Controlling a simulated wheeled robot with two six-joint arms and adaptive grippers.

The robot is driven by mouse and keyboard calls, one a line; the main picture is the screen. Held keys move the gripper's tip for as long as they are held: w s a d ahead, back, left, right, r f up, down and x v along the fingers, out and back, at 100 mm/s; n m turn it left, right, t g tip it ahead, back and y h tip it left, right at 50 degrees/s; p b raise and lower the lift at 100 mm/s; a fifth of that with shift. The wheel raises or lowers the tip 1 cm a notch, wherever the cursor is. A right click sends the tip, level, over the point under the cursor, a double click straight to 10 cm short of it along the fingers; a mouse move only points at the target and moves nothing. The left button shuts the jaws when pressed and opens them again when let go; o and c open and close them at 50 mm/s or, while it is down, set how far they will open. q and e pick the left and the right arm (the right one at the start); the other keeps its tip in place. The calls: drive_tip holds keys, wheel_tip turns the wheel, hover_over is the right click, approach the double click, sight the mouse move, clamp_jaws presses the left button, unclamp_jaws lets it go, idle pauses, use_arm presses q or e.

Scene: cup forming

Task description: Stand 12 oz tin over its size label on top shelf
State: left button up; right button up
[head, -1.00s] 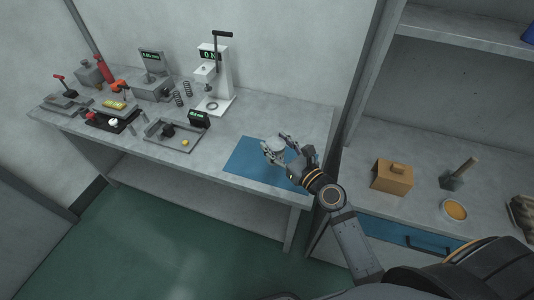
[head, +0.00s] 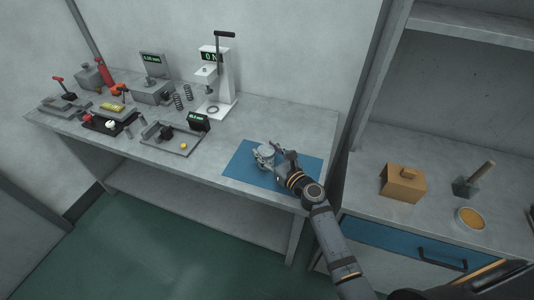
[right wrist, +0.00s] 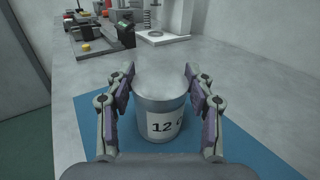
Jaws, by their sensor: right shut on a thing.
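The 12 oz tin (right wrist: 161,98) is a grey metal can with a white label reading "12", partly cut off at the right. It stands upright between the fingers of my right gripper (right wrist: 160,95), which is shut on its sides. In the head view the tin (head: 266,150) is over the blue mat (head: 240,168) on the workbench, with my right gripper (head: 268,156) around it. I cannot tell whether its base touches the mat. My left gripper is not in view. The shelf's size labels are not in view.
A shelf unit stands at the right, with an upper shelf (head: 480,24) and a lower surface holding an orange box (head: 402,184), a tool block (head: 466,186) and an orange-filled dish (head: 470,218). A white press (head: 222,85) and several devices occupy the bench's left and back.

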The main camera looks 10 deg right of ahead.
drive_tip(key=shift+r, duration=0.1)
drive_tip(key=o, duration=1.4)
drive_tip(key=shift+f, duration=0.2)
drive_tip(key=shift+c, duration=0.2)
